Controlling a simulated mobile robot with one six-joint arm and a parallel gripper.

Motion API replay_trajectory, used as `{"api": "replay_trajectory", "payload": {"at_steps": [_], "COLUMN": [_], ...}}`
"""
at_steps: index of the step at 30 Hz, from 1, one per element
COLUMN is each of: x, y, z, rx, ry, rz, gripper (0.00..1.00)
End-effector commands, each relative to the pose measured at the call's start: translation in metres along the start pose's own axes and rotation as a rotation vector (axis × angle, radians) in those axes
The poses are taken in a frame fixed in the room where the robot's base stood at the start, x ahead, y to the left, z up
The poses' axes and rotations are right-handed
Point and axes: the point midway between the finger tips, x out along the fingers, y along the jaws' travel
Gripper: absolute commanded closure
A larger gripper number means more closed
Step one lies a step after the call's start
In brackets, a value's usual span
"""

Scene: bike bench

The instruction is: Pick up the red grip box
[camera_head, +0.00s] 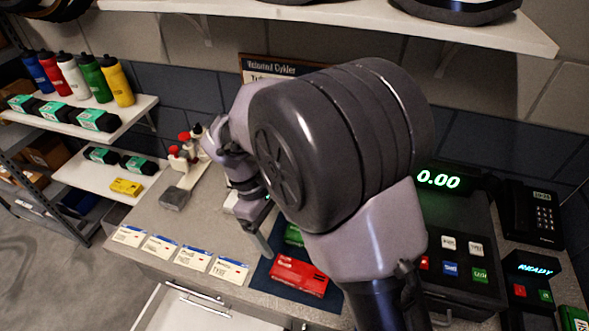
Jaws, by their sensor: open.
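The red grip box (299,276) lies on a dark blue mat (262,276) on the grey counter, below my arm in the picture. Its top and front show clearly. My gripper (258,230) is just up and left of the box, pointing down, apart from it. It is open, with nothing seen between the fingers. My arm covers much of the picture's middle and hides part of the counter behind.
A green box (293,236) shows partly behind my arm. Several cards (193,257) line the counter's front left. A register (455,255) and a card terminal (530,277) are at right.

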Motion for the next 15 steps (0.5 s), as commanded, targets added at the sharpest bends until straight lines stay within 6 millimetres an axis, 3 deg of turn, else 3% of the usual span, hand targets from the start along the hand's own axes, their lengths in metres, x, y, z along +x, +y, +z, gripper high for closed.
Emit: {"api": "replay_trajectory", "payload": {"at_steps": [1,4,12,15], "x": [-0.006,0.009,0.093,0.115], "y": [-0.002,-0.003,-0.003,-0.002], "z": [-0.004,-0.011,-0.008,-0.006], "rx": [-0.049,-0.099,-0.099,-0.098], "ry": [-0.031,-0.060,-0.064,-0.062], "rz": [0.005,0.010,0.008,0.008], "gripper": [0.16,0.16,0.16,0.16]}}
